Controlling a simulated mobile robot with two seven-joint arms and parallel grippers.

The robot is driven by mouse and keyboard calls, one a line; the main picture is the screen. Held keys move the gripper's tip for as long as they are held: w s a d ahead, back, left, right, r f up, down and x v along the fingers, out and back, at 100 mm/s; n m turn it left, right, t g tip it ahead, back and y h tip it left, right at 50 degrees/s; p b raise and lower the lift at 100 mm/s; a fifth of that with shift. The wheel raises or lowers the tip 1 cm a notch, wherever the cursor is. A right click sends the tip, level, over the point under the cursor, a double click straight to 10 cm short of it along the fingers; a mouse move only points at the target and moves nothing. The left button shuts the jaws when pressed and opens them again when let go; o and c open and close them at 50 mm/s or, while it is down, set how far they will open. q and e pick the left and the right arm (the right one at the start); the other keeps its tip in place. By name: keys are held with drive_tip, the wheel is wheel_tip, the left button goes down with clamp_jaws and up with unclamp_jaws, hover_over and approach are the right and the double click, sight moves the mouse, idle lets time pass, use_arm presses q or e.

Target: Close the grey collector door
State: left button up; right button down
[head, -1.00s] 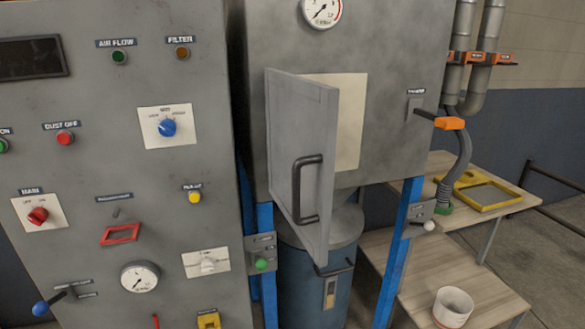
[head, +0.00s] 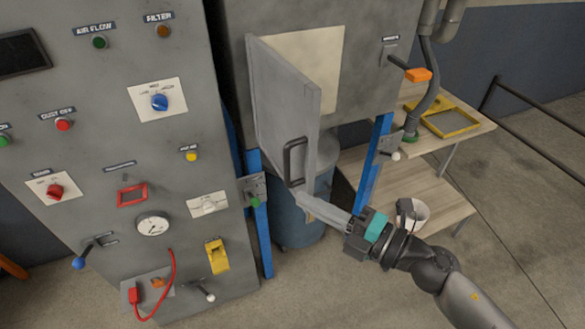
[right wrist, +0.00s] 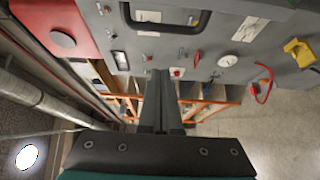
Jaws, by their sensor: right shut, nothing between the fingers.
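The grey collector door (head: 280,105) stands open, swung out from the grey cabinet, with the pale opening (head: 325,60) showing to its right. Its dark bar handle (head: 295,162) is near the free edge, low on the door. My right gripper (head: 304,201) reaches in from the lower right, its fingers shut and empty, with the tips just below the handle by the door's lower edge. I cannot tell whether they touch the door. In the right wrist view the shut fingers (right wrist: 160,78) point toward a dark handle-like loop. My left gripper is not in view.
A control panel (head: 120,220) with knobs and a red cable stands left. A blue drum (head: 292,222) and blue legs are below the cabinet. An orange-tipped lever (head: 418,75) is on the cabinet's right. A wooden bench (head: 425,185) holds a white pot (head: 420,212) and a yellow tray (head: 450,121).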

sight(288, 176)
drive_tip(key=p+x, duration=0.2)
drive_tip(key=x, duration=0.8)
drive_tip(key=d, duration=0.4)
drive_tip(key=shift+w, duration=0.35)
drive_tip(key=shift+d, duration=0.1)
